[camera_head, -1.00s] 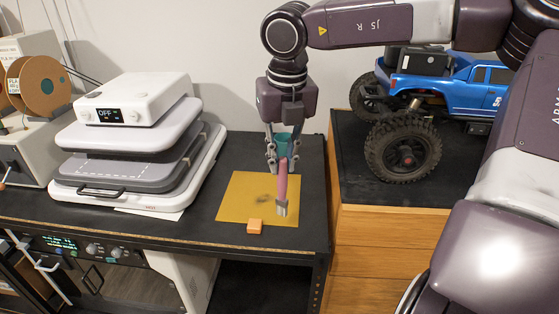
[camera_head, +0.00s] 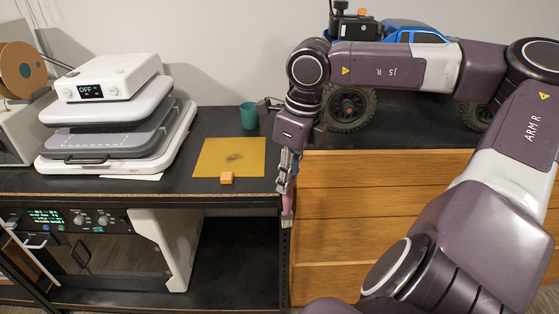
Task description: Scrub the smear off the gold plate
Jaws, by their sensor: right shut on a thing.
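The gold plate (camera_head: 215,158) lies flat on the black bench top. A dark smear (camera_head: 235,157) shows near its middle. My right gripper (camera_head: 287,185) is to the right of the plate, pointing down at the bench's front right corner. It is shut on a pink-handled tool (camera_head: 288,205), whose lower end hangs below the bench edge in the picture. The tool is apart from the plate, and its tip is hard to make out. My left gripper is not in view.
An orange block (camera_head: 227,178) sits at the plate's front edge. A teal cup (camera_head: 249,115) stands behind the plate. A white heat press (camera_head: 125,86) stands to the left. A blue crawler truck (camera_head: 410,33) is on the wooden cabinet (camera_head: 385,170), partly behind my right arm.

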